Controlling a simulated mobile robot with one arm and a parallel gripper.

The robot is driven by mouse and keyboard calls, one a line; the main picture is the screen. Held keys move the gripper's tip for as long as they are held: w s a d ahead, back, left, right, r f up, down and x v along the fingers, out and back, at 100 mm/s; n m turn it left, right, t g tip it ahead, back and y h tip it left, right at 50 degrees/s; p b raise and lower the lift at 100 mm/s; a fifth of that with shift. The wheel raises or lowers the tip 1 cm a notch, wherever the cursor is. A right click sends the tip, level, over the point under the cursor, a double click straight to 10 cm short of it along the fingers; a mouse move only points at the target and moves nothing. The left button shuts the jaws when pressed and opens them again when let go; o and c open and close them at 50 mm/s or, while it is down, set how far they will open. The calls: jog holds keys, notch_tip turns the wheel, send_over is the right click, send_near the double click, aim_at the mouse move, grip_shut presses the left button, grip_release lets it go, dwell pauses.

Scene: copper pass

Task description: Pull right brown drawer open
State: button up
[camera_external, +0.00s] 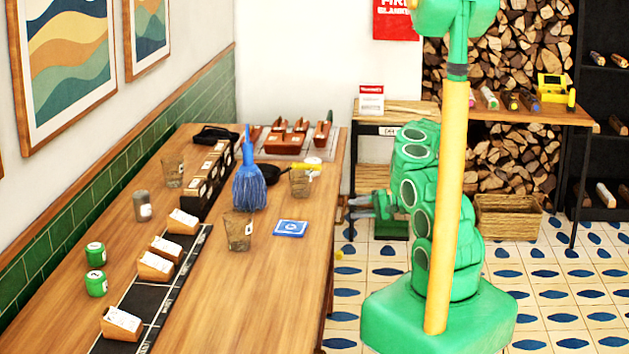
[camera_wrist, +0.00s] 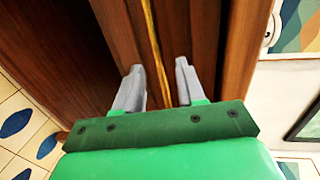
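Dark brown wooden panels (camera_wrist: 60,40), likely the counter's front, fill much of the wrist view. I cannot tell which part is the right drawer or make out its outline. A thin brass-yellow strip (camera_wrist: 150,30) runs along the wood and passes between the fingers. My gripper (camera_wrist: 158,85) is open, one grey finger on each side of the strip, with no visible grip on it. In the external view, my gripper (camera_external: 362,207) is low beside the right side of the long wooden counter (camera_external: 215,310). The counter's drawer front is hidden there.
On the counter stand a blue brush (camera_external: 249,185), a glass (camera_external: 238,231), a blue card (camera_external: 290,228), green cans (camera_external: 96,254) and a dark pan (camera_external: 267,171). Tiled floor is open at right.

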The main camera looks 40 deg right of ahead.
jog(key=shift+x, duration=1.35)
grip_shut()
jog(key=shift+d, duration=0.1)
